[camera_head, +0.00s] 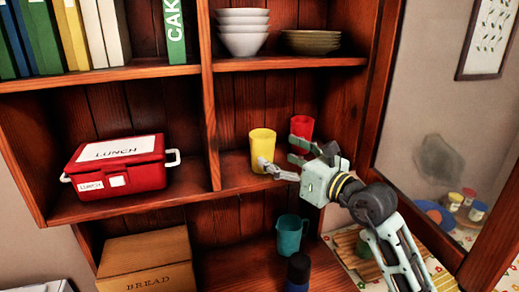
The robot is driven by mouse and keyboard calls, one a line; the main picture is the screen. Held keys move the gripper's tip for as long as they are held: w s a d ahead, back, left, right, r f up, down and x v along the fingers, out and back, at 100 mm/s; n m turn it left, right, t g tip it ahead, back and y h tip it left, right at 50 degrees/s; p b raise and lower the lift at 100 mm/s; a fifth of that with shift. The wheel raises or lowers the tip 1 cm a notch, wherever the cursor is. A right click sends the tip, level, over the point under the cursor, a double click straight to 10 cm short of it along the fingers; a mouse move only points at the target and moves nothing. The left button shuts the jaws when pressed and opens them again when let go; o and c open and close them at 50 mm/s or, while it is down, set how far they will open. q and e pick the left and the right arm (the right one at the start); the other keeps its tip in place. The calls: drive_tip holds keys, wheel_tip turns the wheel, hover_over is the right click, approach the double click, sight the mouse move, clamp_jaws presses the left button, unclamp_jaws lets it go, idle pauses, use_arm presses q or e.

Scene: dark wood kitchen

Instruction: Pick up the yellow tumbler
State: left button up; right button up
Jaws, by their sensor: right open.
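The yellow tumbler (262,145) stands upright on the middle shelf, just right of the vertical divider. My right gripper (279,158) is open in front of the shelf, to the right of the tumbler. One finger reaches across the tumbler's lower right side in the picture; I cannot tell whether it touches. The other finger is higher and further right, near a red cup (301,127) that stands behind the gripper and is partly hidden by it. My left gripper is not in view.
A red lunch box (117,167) sits in the left compartment. White bowls (243,40) and brown bowls (312,42) are on the shelf above. Below are a teal mug (290,237), a dark bottle (298,272) and a bread box (147,262). The divider (209,100) is close left of the tumbler.

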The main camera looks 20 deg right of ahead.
sight(270, 150)
drive_tip(key=shift+w+a+r+p, duration=0.4)
drive_tip(key=shift+a+p, duration=0.1)
drive_tip(key=shift+w+a+r+p, duration=0.15)
drive_tip(key=shift+w+a+p, duration=0.55)
drive_tip(key=shift+w+p, duration=0.25)
drive_tip(key=shift+w+a+f+p, duration=0.15)
drive_tip(key=shift+w+a+p, duration=0.05)
drive_tip(key=shift+w, duration=0.3)
drive_tip(key=shift+w+a+f+p, duration=0.15)
drive_tip(key=shift+w+a+p, duration=0.05)
drive_tip(key=shift+w, duration=0.3)
drive_tip(key=shift+w+a, duration=0.1)
drive_tip(key=shift+w, duration=0.1)
drive_tip(key=c, duration=0.8)
drive_tip(key=shift+s, duration=0.1)
drive_tip(key=c, duration=0.4)
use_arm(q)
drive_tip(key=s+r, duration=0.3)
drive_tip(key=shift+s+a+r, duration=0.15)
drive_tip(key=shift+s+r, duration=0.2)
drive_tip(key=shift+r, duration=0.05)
use_arm(e)
drive_tip(key=shift+c, duration=0.4)
